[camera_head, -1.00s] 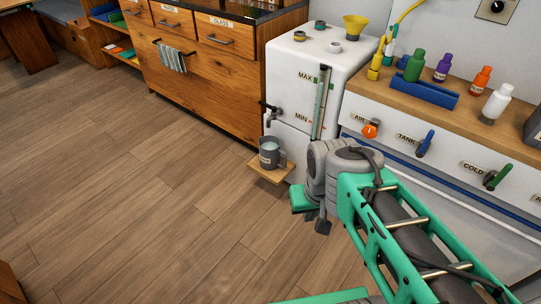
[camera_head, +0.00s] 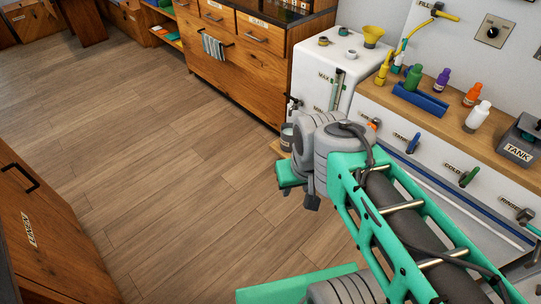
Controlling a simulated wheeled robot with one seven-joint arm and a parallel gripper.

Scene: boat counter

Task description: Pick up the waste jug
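The waste jug (camera_head: 286,138) is a small grey jug with a pale liquid surface. It stands on a little wooden shelf (camera_head: 277,148) low on the front of the white tank unit (camera_head: 315,80), below its tap. My arm's grey joint covers the jug's right side and much of the shelf in this view. My arm reaches up from the lower right, nearer to the camera than the jug. The fingertips of my gripper do not show, so its opening and its distance from the jug cannot be seen.
Wooden drawers (camera_head: 235,60) with a hanging towel (camera_head: 213,47) stand left of the tank unit. The labelled valve counter (camera_head: 450,125) with several bottles runs along the right. A wooden cabinet (camera_head: 45,225) is at the near left. The plank floor (camera_head: 160,150) between is clear.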

